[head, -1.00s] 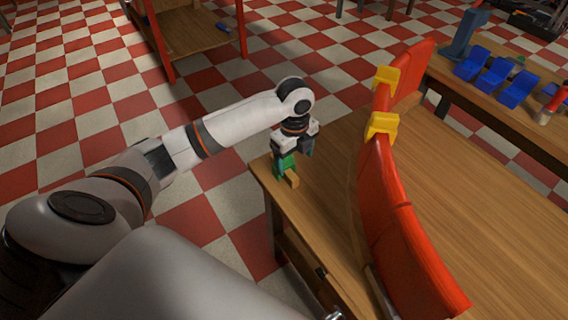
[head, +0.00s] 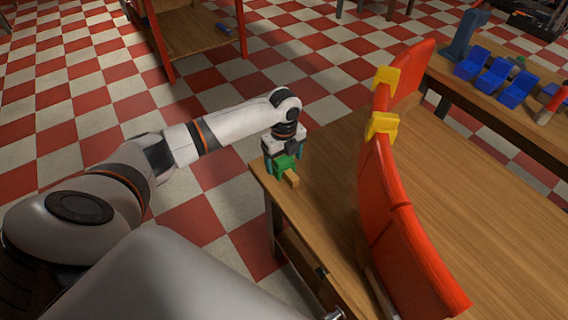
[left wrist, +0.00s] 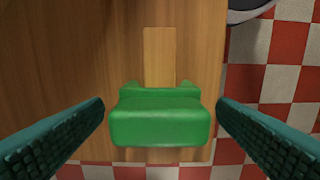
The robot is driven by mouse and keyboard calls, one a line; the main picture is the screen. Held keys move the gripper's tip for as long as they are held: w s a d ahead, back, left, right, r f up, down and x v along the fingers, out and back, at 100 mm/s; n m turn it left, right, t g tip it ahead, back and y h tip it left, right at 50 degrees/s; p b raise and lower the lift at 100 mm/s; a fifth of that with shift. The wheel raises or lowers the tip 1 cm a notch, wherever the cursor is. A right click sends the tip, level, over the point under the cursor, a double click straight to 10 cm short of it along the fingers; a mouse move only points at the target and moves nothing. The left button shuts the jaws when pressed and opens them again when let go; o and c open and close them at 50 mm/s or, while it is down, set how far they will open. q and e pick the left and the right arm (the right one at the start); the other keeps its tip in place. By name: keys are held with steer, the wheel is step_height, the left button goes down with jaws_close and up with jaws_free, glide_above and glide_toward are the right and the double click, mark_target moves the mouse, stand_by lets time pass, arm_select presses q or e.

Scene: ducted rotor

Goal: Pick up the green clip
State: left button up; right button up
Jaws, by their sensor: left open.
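The green clip (head: 284,163) is at the near left corner of the wooden table (head: 325,160), beside a small light wooden block (head: 292,181). In the left wrist view the green clip (left wrist: 161,118) lies between the two fingers, with a gap on each side. The wooden block (left wrist: 159,57) reaches out from behind it. My left gripper (head: 283,165) points down over the clip and is open, with teal ribbed pads at either side of it. It does not hold the clip. My right gripper is not in view.
A curved red panel wall (head: 400,225) with yellow clips (head: 382,125) stands on the table, right of my left gripper. Several blue parts (head: 495,75) sit on another bench at the upper right. The table edge is close to the clip.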

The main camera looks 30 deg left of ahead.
mark_target(284, 157)
arm_select(q)
step_height(284, 157, down, 2)
steer(key=shift+f, duration=0.15)
steer(key=c, duration=1.1)
steer(key=shift+o, duration=0.2)
step_height(284, 157, up, 10)
steer(key=shift+r+p, duration=0.65)
steer(key=shift+p, duration=0.1)
step_height(284, 157, up, 4)
steer(key=p, duration=0.5)
steer(key=shift+f, duration=0.1)
